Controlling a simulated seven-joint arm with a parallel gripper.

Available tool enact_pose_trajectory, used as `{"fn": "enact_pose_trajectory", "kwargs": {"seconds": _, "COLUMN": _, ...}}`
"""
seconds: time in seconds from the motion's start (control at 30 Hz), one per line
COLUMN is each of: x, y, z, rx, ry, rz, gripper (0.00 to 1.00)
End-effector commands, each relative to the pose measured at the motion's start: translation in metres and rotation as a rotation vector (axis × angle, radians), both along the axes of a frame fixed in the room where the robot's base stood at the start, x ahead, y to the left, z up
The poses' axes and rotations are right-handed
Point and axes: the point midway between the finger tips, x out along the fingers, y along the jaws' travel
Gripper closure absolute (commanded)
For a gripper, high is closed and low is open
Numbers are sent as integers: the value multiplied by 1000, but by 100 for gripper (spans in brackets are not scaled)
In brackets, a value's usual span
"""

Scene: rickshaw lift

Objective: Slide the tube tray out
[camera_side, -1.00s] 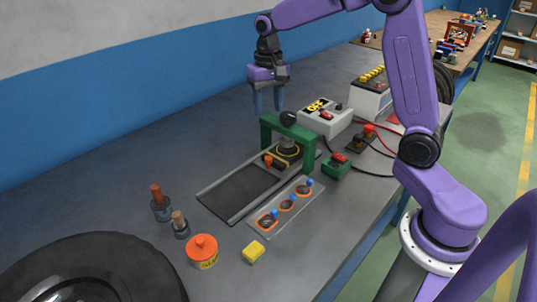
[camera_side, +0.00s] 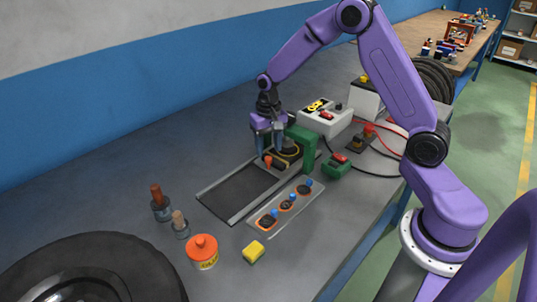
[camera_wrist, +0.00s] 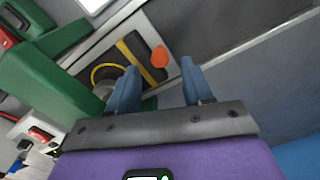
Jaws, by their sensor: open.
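The tube tray (camera_side: 282,163), a dark plate with a yellow-ringed round black part on it, sits under the green press frame (camera_side: 302,148) at the far end of the dark rail bed (camera_side: 238,192). An orange knob (camera_side: 267,160) stands at the tray's near edge. It also shows in the wrist view (camera_wrist: 160,56), just beyond and between my fingertips. My gripper (camera_side: 268,152) is open and empty, with blue fingers pointing down close to the knob. In the wrist view my gripper (camera_wrist: 158,75) has a clear gap between its fingers. Whether a finger touches the tray cannot be told.
A grey strip (camera_side: 286,210) with orange patches and blue knobs lies right of the rails. A yellow block (camera_side: 253,251), an orange tin (camera_side: 202,252), two small bottles and a big tyre (camera_side: 85,270) are nearer. The green frame stands close beside my gripper. The rail bed is clear.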

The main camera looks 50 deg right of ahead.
Motion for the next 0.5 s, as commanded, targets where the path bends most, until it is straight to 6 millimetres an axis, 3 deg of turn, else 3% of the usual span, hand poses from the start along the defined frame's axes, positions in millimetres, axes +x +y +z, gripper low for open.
{"fn": "enact_pose_trajectory", "kwargs": {"seconds": 0.2, "x": 0, "y": 0, "z": -27, "rx": -1, "ry": 1, "rz": 0, "gripper": 50}}
{"fn": "enact_pose_trajectory", "kwargs": {"seconds": 0.5, "x": 0, "y": 0, "z": -35, "rx": 1, "ry": -1, "rz": 0, "gripper": 50}}
